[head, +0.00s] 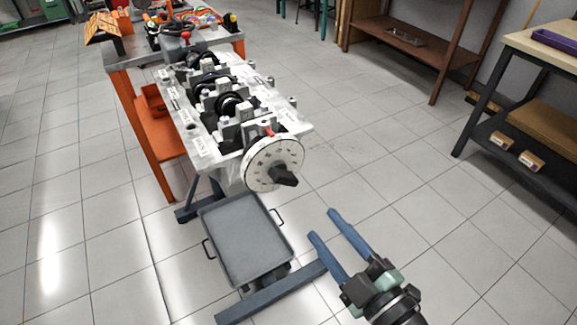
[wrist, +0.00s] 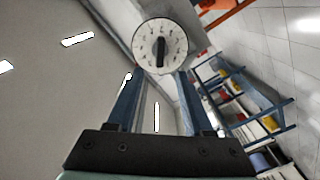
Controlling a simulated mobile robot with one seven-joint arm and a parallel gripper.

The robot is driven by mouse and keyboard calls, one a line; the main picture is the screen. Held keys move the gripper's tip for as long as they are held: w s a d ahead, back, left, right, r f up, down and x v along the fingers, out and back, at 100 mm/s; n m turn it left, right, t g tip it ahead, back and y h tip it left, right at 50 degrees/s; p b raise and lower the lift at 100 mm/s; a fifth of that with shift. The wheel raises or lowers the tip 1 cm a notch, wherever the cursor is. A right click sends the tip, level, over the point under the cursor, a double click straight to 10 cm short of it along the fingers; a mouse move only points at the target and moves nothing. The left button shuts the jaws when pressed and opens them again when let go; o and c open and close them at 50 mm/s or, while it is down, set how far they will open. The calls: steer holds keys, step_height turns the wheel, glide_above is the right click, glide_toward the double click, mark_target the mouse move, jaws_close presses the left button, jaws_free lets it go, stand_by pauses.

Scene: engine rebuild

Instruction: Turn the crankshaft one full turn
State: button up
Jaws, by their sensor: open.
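The crankshaft (head: 228,104) lies in the grey engine block (head: 203,148), its dark journals showing between the bearing caps. A round white dial (head: 262,158) with dark markings is on the block's near end, with a black knob (head: 286,179) at its centre. A red pointer (head: 268,131) shows at the dial's top edge. In the wrist view the dial (wrist: 148,58) is ahead, with the knob's bar (wrist: 161,52) roughly upright in the picture. My gripper (head: 322,224) is open and empty, apart from the knob, to its lower right in the head view. Its blue fingers (wrist: 157,82) show in the wrist view.
A grey drip tray (head: 211,225) with handles sits low under the block's near end, above a dark stand leg (head: 268,296). An orange workbench (head: 153,128) with tools stands behind. Shelves (head: 405,40) and a table (head: 540,45) are at right. The floor between is clear.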

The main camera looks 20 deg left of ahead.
mark_target(289, 183)
steer(key=p+x, duration=0.1)
steer(key=x, duration=1.1)
steer(key=shift+a+r, duration=0.1)
steer(key=shift+a, duration=0.35)
jaws_close()
